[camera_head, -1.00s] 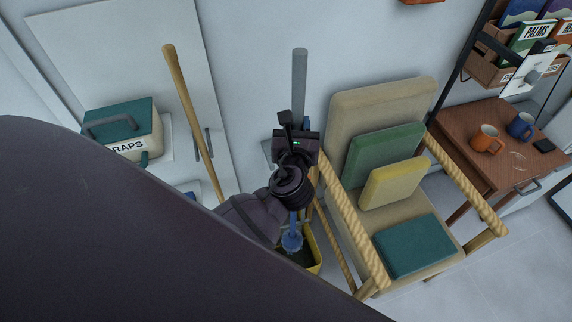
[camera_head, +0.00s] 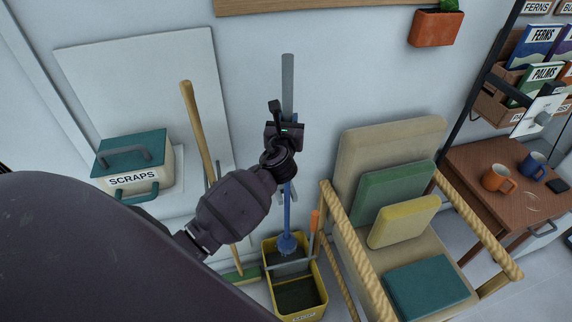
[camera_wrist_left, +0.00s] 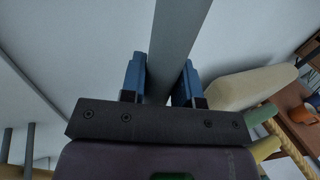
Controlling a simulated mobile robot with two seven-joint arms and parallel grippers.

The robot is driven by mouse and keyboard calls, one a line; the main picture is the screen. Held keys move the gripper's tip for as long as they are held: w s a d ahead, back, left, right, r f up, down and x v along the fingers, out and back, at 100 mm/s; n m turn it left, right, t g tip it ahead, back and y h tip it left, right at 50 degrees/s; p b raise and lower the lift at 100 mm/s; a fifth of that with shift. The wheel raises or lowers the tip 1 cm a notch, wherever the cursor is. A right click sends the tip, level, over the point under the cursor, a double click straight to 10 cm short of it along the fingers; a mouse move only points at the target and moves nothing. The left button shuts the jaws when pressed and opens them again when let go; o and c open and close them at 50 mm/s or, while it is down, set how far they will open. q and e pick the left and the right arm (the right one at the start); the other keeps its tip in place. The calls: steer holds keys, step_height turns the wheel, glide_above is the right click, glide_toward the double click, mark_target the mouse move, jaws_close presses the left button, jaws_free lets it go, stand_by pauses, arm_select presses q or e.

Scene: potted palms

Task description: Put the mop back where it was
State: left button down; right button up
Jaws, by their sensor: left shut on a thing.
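The mop stands nearly upright, with a grey upper handle (camera_head: 288,80), a blue lower shaft (camera_head: 287,212) and a blue head (camera_head: 287,243). My left gripper (camera_head: 286,124) is shut on the grey handle, in front of the wall. In the left wrist view, its blue fingers (camera_wrist_left: 161,80) stand on both sides of the grey handle (camera_wrist_left: 172,40). The mop head shows at the back part of a yellow bucket (camera_head: 296,312); whether it touches the bucket I cannot tell. Grey bracket-like pieces show partly behind the shaft. My right gripper is not in view.
A wooden-handled broom (camera_head: 198,125) leans left of the mop. An orange-handled tool (camera_head: 314,220) stands by the bucket. A cushioned chair (camera_head: 390,135) with rope arms is close on the right. A SCRAPS box (camera_head: 132,165) is at left. A side table (camera_head: 485,165) with mugs is farther right.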

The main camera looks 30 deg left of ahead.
arm_select(q)
steer(key=shift+w+a+r, duration=0.15)
steer(key=shift+w+a, duration=0.3)
steer(key=shift+a, duration=0.05)
steer(key=shift+a+f, duration=0.1)
steer(key=shift+f, duration=0.25)
steer(key=b, duration=0.5)
glide_above(287, 183)
steer(key=a+x, duration=0.1)
steer(key=x, duration=0.2)
step_height(287, 183, down, 12)
steer(key=f+b, duration=0.1)
steer(key=f, duration=0.1)
steer(key=f+b, duration=0.1)
steer(key=f, duration=0.1)
steer(key=f+b, duration=0.1)
steer(key=shift+s+d+f, duration=0.35)
steer(key=shift+f, duration=0.05)
steer(key=c, duration=0.9)
jaws_free()
steer(key=shift+o, duration=0.3)
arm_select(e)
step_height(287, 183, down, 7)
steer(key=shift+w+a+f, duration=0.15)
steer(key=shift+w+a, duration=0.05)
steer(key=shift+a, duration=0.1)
